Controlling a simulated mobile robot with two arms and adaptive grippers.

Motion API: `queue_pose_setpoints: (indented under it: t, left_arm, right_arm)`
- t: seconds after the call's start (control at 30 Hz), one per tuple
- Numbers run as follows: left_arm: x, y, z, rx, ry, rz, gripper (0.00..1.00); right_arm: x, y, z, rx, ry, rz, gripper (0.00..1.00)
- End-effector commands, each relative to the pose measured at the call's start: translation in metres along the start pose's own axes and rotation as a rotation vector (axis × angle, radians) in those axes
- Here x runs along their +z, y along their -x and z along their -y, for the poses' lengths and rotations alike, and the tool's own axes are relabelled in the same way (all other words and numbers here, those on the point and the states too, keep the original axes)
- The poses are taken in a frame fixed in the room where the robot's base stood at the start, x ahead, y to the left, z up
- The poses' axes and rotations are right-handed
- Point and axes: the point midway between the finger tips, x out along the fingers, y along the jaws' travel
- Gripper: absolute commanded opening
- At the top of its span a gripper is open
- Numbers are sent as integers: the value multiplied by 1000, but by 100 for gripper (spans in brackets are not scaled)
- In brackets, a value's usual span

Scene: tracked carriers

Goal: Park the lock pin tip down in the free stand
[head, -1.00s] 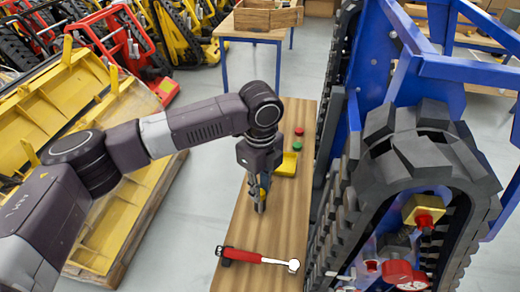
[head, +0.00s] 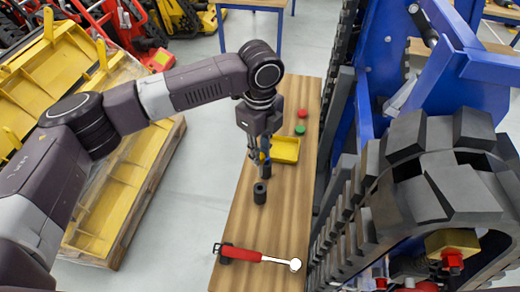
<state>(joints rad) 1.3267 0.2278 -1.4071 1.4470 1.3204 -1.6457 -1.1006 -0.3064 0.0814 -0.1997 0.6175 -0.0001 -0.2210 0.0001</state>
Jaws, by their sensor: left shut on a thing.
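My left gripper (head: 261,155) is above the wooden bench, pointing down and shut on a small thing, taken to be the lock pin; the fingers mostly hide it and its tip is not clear. A short dark cylindrical stand (head: 260,193) stands upright on the bench, just nearer than the gripper and apart from it. Its top looks open and empty. Another dark upright shape (head: 266,168) is right below the fingers; I cannot tell whether it is a second stand. My right gripper is out of view.
A yellow tray (head: 287,150) lies behind the gripper, with green (head: 300,129) and red (head: 302,114) round pieces beyond it. The blue tracked carrier (head: 455,70) rises close along the right side. Bare bench (head: 245,220) lies left and near.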

Motion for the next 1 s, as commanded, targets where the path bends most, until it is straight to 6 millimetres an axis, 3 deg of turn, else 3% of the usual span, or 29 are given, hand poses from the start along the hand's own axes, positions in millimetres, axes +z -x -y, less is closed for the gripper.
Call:
queue_pose_setpoints:
  t: [0.13,0.33,0.8,1.0]
  left_arm:
    - [0,2,0,-1,1,0,0]
    - [1,7,0,-3,2,3,0]
    - [1,-45,0,-2,3,2,0]
    - [1,-54,0,-4,2,4,0]
  right_arm:
    - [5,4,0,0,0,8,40]
    - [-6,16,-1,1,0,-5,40]
    - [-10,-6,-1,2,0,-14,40]
    - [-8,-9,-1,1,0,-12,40]
